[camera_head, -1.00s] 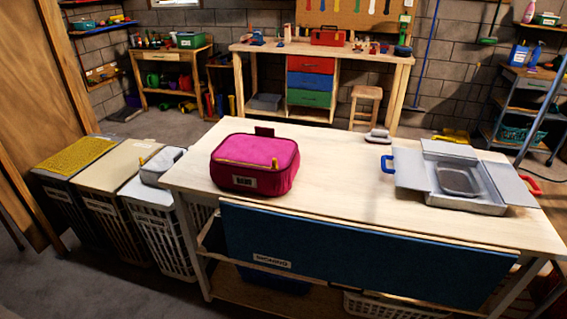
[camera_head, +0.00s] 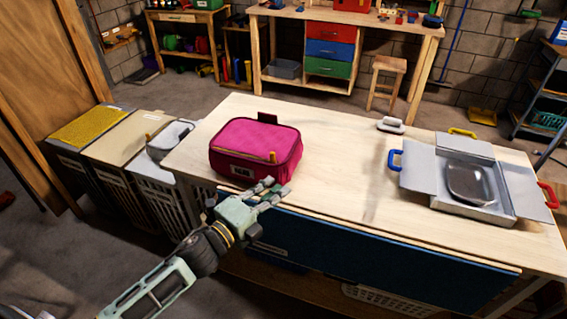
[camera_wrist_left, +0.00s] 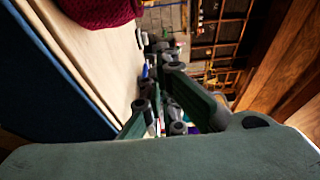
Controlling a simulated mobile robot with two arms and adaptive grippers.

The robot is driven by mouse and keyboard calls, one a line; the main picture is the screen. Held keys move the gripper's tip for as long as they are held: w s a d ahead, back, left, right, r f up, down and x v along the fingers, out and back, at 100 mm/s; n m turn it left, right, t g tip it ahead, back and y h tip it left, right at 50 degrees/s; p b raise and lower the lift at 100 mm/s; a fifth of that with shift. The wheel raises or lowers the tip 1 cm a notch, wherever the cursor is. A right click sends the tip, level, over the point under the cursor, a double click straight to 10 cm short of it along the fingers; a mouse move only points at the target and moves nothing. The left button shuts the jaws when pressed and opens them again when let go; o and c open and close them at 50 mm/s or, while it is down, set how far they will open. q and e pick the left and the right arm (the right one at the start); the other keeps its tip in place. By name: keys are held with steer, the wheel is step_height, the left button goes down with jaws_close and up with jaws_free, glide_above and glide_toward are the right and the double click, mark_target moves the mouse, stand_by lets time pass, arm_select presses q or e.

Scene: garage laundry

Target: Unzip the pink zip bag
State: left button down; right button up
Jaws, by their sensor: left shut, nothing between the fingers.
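The pink zip bag (camera_head: 255,146) sits upright on the wooden table, toward its left end, with its lid down. My left gripper (camera_head: 274,190) is shut and empty, just in front of the bag's lower front right, over the table's front edge. The left wrist view shows a corner of the bag (camera_wrist_left: 100,10) at the top, beyond the fingers (camera_wrist_left: 160,110). My right gripper is not in view.
The wooden table (camera_head: 345,165) has clear room right of the bag. A grey box with open flaps (camera_head: 478,211) holds a grey dish at the right. A small pale iron-like item (camera_head: 390,125) lies at the back. Hampers (camera_head: 105,145) stand at the left.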

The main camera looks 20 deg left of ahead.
mark_target(281, 168)
arm_select(q)
steer(key=w+p, duration=0.3)
steer(key=w, duration=0.5)
steer(key=shift+w, duration=0.35)
steer(key=shift+a, duration=0.4)
steer(key=a+b, duration=0.5)
steer(key=a, duration=1.4)
steer(key=shift+w+a+b, duration=0.35)
steer(key=shift+a+b, duration=0.05)
steer(key=shift+d, duration=0.1)
